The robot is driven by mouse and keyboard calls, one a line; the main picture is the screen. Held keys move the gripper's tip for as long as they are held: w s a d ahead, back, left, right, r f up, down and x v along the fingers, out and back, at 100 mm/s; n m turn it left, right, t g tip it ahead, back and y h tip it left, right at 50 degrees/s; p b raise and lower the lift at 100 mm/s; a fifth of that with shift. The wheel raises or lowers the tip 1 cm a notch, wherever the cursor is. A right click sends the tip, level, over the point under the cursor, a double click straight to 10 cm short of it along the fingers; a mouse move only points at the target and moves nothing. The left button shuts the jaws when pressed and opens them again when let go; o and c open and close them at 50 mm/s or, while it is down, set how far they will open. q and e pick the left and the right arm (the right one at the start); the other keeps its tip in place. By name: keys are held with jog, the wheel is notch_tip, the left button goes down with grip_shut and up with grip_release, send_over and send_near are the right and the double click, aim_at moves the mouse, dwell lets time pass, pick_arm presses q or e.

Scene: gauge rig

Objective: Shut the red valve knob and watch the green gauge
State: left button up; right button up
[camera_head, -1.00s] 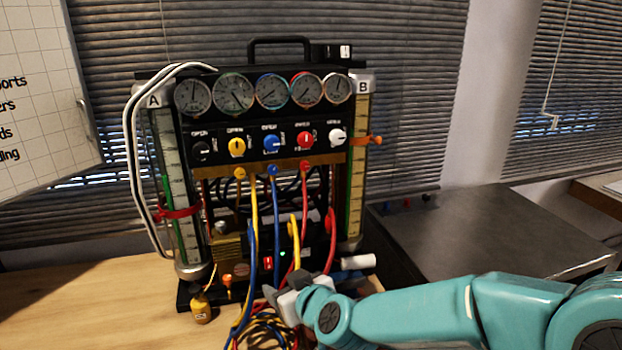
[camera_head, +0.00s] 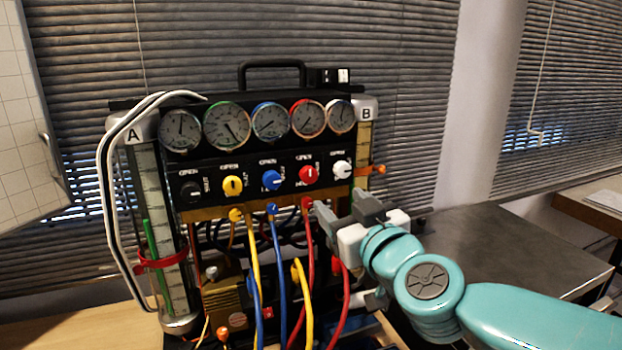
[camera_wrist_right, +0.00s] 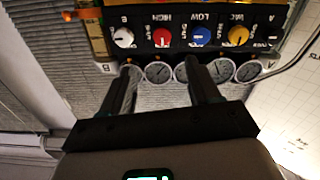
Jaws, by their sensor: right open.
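The red valve knob (camera_head: 309,174) is on the black panel, between the blue and white knobs. Its pale mark looks roughly upright. It also shows in the right wrist view (camera_wrist_right: 162,38), which sees the rig upside down. The green gauge (camera_head: 227,125), with a green rim, is the second dial from the left; its fine reading is too small to tell. My right gripper (camera_head: 345,212) is open and empty, below and to the right of the red knob, apart from it. In the right wrist view its fingers (camera_wrist_right: 160,66) are spread toward the panel. My left gripper is out of view.
Yellow (camera_head: 232,186), blue (camera_head: 272,180) and white (camera_head: 342,169) knobs flank the red one. Coloured hoses (camera_head: 281,270) hang below the panel, left of my gripper. Tube B (camera_head: 364,140) stands at the rig's right. A grey-topped unit (camera_head: 490,240) is on the right.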

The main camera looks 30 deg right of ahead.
aim_at(310, 177)
jog(key=x, duration=0.7)
jog(key=b+x, duration=0.1)
jog(key=x, duration=0.6)
jog(key=shift+w+a+f, duration=0.1)
jog(key=shift+w+f, duration=0.05)
jog(key=shift+f, duration=0.1)
jog(key=shift+s+r, duration=0.15)
jog(key=shift+s, duration=0.15)
jog(key=shift+w, duration=0.2)
jog(key=c, duration=1)
jog(key=shift+c, duration=0.2)
